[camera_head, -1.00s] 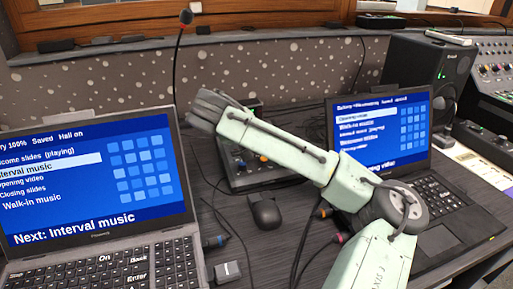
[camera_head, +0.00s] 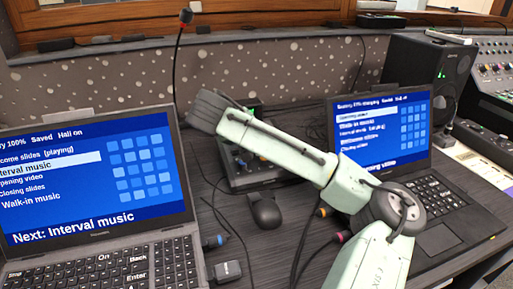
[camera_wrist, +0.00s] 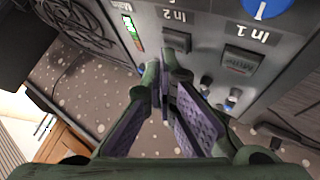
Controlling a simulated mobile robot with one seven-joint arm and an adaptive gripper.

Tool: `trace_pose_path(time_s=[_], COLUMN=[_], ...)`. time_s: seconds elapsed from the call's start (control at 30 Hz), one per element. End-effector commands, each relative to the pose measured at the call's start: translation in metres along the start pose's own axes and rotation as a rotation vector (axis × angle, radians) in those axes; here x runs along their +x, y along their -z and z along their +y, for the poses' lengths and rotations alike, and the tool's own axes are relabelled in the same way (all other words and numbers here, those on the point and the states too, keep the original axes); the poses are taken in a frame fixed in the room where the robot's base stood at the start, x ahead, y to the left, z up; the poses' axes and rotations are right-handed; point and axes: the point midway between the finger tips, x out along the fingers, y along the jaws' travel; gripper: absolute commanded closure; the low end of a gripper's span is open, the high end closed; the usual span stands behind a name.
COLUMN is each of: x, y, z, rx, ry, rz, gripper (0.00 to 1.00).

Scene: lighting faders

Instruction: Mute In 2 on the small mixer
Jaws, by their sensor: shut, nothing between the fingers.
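The small mixer (camera_head: 242,178) stands between the two laptops in the head view, partly hidden behind my arm. In the wrist view its panel (camera_wrist: 213,62) shows upside down, with labels In 1, In 2 and Main. The In 2 button (camera_wrist: 177,40) is a dark square beside its label (camera_wrist: 173,15). The In 1 button (camera_wrist: 240,61) is marked Mute. My gripper (camera_wrist: 164,72) is shut and empty, its tips just below the In 2 button in the picture. I cannot tell whether they touch the panel. The head view does not show the fingertips clearly.
A left laptop (camera_head: 95,190), a right laptop (camera_head: 435,205) and a black mouse (camera_head: 264,210) are near the mixer. A gooseneck microphone (camera_head: 185,16) rises behind. A speaker (camera_head: 425,75) and a larger console (camera_head: 492,72) stand at right. Cables cross the desk.

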Motion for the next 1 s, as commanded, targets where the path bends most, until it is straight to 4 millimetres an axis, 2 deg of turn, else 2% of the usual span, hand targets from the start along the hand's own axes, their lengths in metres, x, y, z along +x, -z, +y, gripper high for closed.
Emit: trace_pose_path(time_s=[0.43, 1.0], x=[0.0034, -0.0035], y=[-0.0025, 0.0026], z=[-0.0025, 0.0025], rx=[0.0, 0.0], ry=[0.001, 0.001], rz=[-0.001, -0.001], gripper=[1.0, 1.0])
